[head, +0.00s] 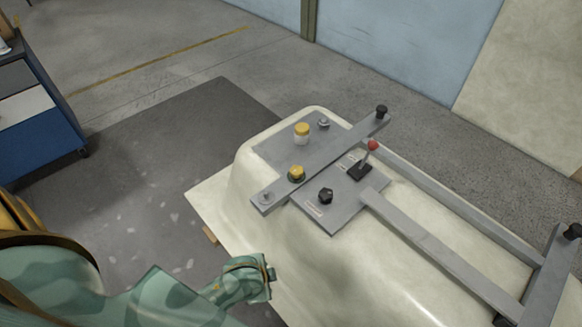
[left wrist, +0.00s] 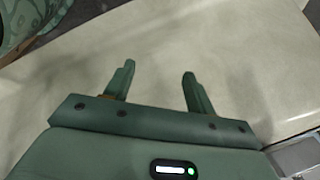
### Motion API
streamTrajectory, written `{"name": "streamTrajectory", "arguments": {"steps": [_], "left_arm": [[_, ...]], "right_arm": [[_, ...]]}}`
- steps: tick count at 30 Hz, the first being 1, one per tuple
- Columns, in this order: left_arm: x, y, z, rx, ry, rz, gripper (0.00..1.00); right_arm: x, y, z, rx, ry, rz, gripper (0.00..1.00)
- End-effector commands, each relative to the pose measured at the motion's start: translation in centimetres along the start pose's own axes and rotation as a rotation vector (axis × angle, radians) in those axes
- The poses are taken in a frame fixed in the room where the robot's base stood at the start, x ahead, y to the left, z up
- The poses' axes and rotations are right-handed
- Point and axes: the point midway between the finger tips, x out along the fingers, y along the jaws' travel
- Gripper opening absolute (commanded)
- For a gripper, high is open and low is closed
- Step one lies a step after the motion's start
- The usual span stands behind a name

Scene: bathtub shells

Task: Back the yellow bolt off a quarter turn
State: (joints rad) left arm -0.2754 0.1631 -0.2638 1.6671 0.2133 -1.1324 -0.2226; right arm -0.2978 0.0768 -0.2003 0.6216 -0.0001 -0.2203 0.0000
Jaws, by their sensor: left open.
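The yellow bolt (head: 296,174) sits on the grey crossbar (head: 325,157) fixed over the cream bathtub shell (head: 270,236). Its top is yellow, with a darker base around it. My left arm comes in from the lower left of the head view and ends low beside the shell, well apart from the bolt. In the left wrist view my left gripper (left wrist: 157,76) is open and empty, with the pale shell surface (left wrist: 235,45) behind its fingers. The bolt does not show in that view. My right gripper is not in view.
Grey rails (head: 440,252) run along the shell. A blue cabinet (head: 38,120) stands at left. The floor between is clear.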

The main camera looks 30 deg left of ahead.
Motion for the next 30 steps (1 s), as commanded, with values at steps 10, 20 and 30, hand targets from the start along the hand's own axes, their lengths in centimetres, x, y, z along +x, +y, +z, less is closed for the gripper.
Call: {"name": "streamTrajectory", "arguments": {"steps": [10, 20, 30], "left_arm": [[-12.9, -7.5, -10.3, 0.452, 0.123, -0.100, 0.55], [-13.1, -9.8, -17.6, 1.147, 0.201, 0.014, 0.55], [-16.5, -22.0, -19.4, 2.034, 0.179, 0.263, 0.55]], "right_arm": [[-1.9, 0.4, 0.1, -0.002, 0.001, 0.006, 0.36], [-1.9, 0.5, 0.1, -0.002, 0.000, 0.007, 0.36], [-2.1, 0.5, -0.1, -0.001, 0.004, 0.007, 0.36]]}}
